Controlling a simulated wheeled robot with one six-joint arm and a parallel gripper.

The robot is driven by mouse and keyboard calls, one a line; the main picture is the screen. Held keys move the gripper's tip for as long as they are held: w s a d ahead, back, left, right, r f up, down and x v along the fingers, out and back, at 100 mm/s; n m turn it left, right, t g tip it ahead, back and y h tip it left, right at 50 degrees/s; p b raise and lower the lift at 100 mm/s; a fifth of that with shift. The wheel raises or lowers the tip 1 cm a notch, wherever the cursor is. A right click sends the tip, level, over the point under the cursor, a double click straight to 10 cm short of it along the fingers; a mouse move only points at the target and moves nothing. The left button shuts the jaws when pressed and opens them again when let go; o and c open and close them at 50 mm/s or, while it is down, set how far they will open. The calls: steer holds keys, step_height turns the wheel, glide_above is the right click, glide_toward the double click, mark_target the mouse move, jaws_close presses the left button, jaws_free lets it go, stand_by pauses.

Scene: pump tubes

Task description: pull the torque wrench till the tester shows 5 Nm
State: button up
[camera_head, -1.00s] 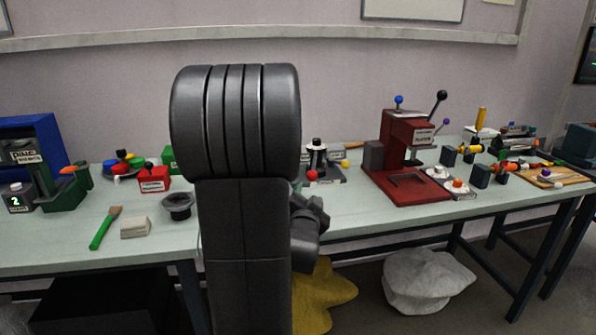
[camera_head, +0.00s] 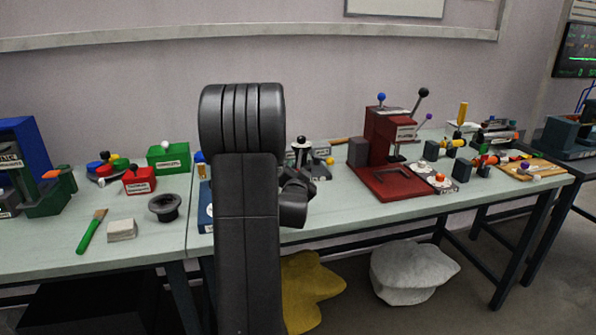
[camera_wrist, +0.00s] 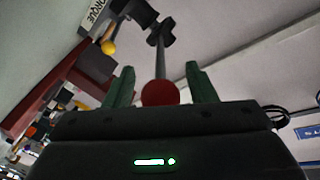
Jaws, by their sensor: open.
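The torque wrench shows in the wrist view as a grey bar (camera_wrist: 161,58) with a red ball (camera_wrist: 159,93) at its near end and a dark cross-shaped head at its far end. My gripper (camera_wrist: 158,70) is open, with one green finger on each side of the bar and ball. Gaps show on both sides. In the head view, the tester (camera_head: 318,170) is partly behind my arm, which hides the red ball and my fingers. A label ending in "RQUE" (camera_wrist: 95,14) is in the wrist view. No torque reading can be made out.
A yellow ball (camera_wrist: 108,47) is near the wrench's far end. A dark red press (camera_head: 385,185) stands right of the tester. A green box (camera_head: 168,160), a red box (camera_head: 139,182) and a dark funnel (camera_head: 164,206) lie to the left. The table's front strip is mostly clear.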

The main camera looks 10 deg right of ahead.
jaws_close()
steer(key=shift+d, duration=0.1)
steer(key=w+d+n+g+y+p, duration=0.1)
steer(key=d+n+y+p, duration=0.6)
steer(key=d+y, duration=0.7)
steer(key=shift+w+d+r+n+g, duration=0.15)
steer(key=shift+w+d+n+g, duration=0.3)
steer(key=shift+n, duration=0.75)
steer(key=shift+d+r, duration=0.1)
steer(key=shift+d, duration=0.05)
